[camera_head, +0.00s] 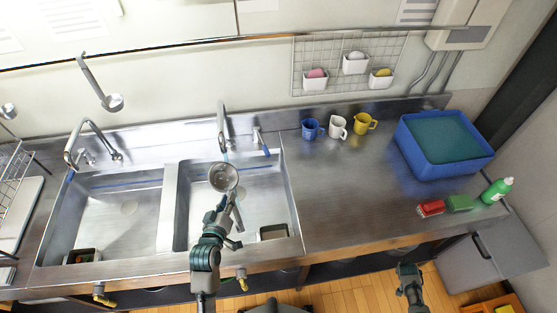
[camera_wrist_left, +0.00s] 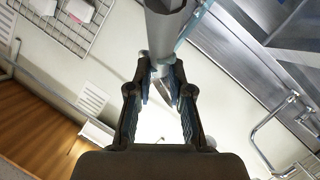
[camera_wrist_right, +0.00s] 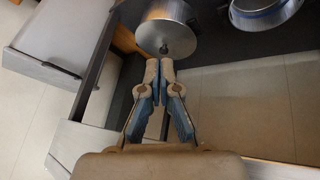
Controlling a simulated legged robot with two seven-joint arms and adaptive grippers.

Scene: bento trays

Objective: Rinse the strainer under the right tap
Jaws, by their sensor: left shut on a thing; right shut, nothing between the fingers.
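The strainer (camera_head: 223,177) is a small round metal bowl over the right basin (camera_head: 180,215), beneath the spout of the right tap (camera_head: 221,122). My left gripper (camera_head: 227,205) is shut on its handle, and the left wrist view shows the grey bowl (camera_wrist_left: 165,25) beyond the fingers (camera_wrist_left: 160,88). A pale blue streak (camera_wrist_left: 193,22) beside the bowl looks like water, though I cannot be sure. My right gripper (camera_head: 409,272) is shut and empty in front of the counter, low down; its fingertips meet in the right wrist view (camera_wrist_right: 160,68).
The left basin (camera_head: 125,240) has its own tap (camera_head: 73,140). Cups (camera_head: 338,127), a blue tub (camera_head: 405,150), sponges (camera_head: 431,208) and a green bottle (camera_head: 497,190) stand on the right counter. A metal lid (camera_wrist_right: 180,45) and a pot (camera_wrist_right: 285,16) are near my right gripper.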

